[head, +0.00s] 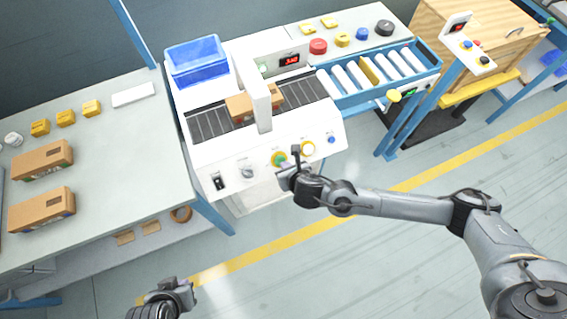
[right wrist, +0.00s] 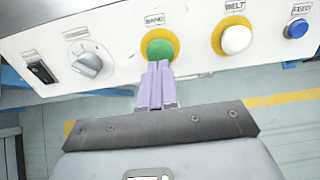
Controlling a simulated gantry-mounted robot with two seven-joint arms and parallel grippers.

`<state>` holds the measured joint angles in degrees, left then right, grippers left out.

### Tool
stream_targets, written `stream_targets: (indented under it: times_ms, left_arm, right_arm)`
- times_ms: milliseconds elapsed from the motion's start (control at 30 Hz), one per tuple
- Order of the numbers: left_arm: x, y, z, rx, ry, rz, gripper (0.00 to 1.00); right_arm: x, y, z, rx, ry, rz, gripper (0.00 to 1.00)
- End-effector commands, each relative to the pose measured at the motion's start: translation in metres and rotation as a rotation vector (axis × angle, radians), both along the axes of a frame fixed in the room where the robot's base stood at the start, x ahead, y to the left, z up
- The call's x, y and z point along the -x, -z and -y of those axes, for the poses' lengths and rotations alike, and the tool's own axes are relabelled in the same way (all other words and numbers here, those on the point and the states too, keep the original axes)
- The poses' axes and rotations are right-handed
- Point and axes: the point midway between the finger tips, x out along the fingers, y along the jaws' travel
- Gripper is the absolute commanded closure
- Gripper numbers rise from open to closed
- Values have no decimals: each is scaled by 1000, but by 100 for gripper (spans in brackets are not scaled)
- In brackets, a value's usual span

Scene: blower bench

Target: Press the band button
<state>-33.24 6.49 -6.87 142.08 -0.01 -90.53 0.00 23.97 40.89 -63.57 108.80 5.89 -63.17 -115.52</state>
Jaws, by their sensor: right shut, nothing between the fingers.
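The band button is a green button in a yellow ring (head: 279,158) on the white front panel of the machine. In the right wrist view the green button (right wrist: 161,47) sits under a label that seems to read BAND. My right gripper (head: 286,170) is shut and empty, right in front of this button. In the right wrist view its fingertips (right wrist: 159,66) overlap the lower edge of the green button; I cannot tell whether they touch it. My left gripper (head: 182,290) is low at the bottom left of the head view, away from the machine; its fingers are not clear.
Beside the green button are a white button in a yellow ring (right wrist: 236,39), a blue button (right wrist: 296,29), a grey knob (right wrist: 90,65) and a black switch (right wrist: 40,72). A carton (head: 240,106) lies on the conveyor under the white arch. The floor before the machine is clear.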

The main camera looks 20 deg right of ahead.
Motion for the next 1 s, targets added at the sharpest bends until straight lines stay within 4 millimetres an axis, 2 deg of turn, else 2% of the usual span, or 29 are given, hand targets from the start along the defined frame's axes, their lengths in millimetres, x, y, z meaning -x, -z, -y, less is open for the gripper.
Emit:
stream_targets:
  times_ms: [100, 300, 733, 1000]
  left_arm:
    - [0, 2, -1, -2, 1, 0, 100]
    - [0, 4, -2, -8, 6, 0, 100]
    - [0, 4, -3, -11, 8, 0, 100]
    - [1, 11, 0, -1, 3, -2, 100]
  right_arm:
    - [-11, 12, 0, 0, 1, -1, 100]
    - [-20, 20, 0, 0, 0, 0, 100]
    - [-23, 23, 0, 0, 0, 0, 100]
    - [-34, 37, 0, 2, 1, -3, 100]
